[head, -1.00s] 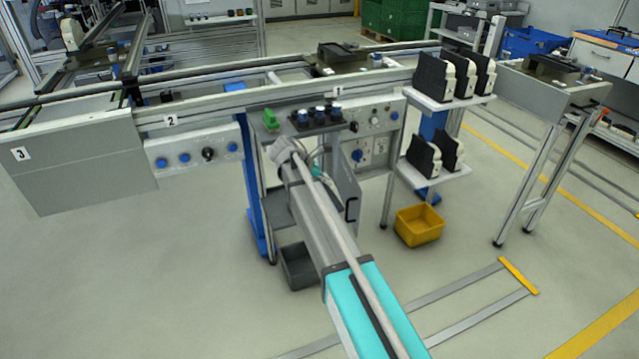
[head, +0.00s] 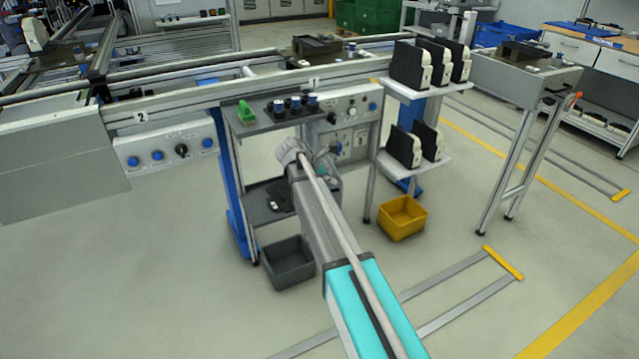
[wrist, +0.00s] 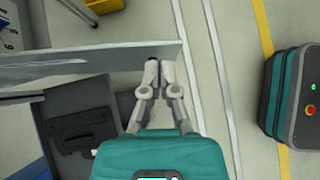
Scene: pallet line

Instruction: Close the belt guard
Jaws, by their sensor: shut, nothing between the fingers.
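The guard seems to be the grey hinged panel (wrist: 100,62) under the line; the wrist view shows it almost edge-on, standing out from the station. In the head view my arm hides most or all of it. My gripper (wrist: 152,64) has its two fingers together and empty. The fingertips are at the panel's free end, beside its face; I cannot tell whether they touch. In the head view the fingers are hidden behind my wrist.
A grey shelf (head: 262,212) holds dark items beside the panel. A dark grey bin (head: 288,264) and a yellow bin (head: 402,218) stand on the floor. Black parts sit on the right racks (head: 412,90). The floor in front is mostly clear.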

